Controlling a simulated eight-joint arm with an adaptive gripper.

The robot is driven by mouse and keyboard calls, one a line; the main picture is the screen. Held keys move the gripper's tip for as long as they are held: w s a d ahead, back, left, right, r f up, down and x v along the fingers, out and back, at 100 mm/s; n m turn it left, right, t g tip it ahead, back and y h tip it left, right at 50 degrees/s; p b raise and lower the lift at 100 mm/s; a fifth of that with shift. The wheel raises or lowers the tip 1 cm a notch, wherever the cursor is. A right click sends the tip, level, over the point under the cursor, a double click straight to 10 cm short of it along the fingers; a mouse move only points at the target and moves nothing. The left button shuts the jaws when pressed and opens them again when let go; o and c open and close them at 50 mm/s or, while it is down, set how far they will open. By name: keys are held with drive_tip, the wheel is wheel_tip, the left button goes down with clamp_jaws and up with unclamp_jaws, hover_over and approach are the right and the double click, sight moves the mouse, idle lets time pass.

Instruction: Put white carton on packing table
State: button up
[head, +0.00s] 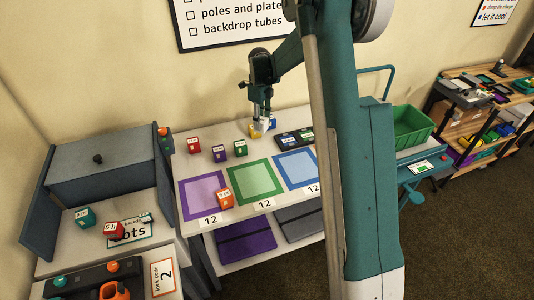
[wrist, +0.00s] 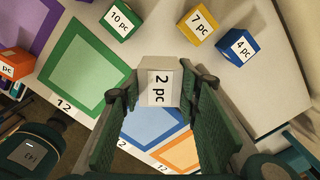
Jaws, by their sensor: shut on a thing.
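The white carton (wrist: 158,85), labelled "2 pc", is between the fingers of my gripper (wrist: 160,95) in the wrist view. The gripper is shut on it. In the head view my gripper (head: 261,118) points down over the back of a white table (head: 187,170) with coloured squares, and the carton shows as a small pale shape (head: 262,125) at its tips. I cannot tell whether the carton touches the tabletop. No sign in view names the packing table.
Red (head: 194,145), purple (head: 219,153), green (head: 240,148) and yellow (head: 255,132) boxes stand near the gripper; a blue box (wrist: 236,47) is right of the yellow one. An orange box (head: 225,199) is at the front. A green crate (head: 412,126) is right, beyond my arm.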

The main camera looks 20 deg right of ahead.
drive_tip(key=shift+f, duration=0.6)
drive_tip(key=shift+f, duration=0.15)
hover_over(261, 148)
drive_tip(key=shift+d+f, duration=0.1)
drive_tip(key=shift+f, duration=2.9)
drive_tip(key=shift+b, duration=0.3)
drive_tip(key=shift+f, duration=1.9)
drive_tip(key=shift+f+b, duration=0.15)
drive_tip(key=shift+b, duration=0.15)
drive_tip(key=o, duration=0.9)
drive_tip(key=shift+r, duration=0.2)
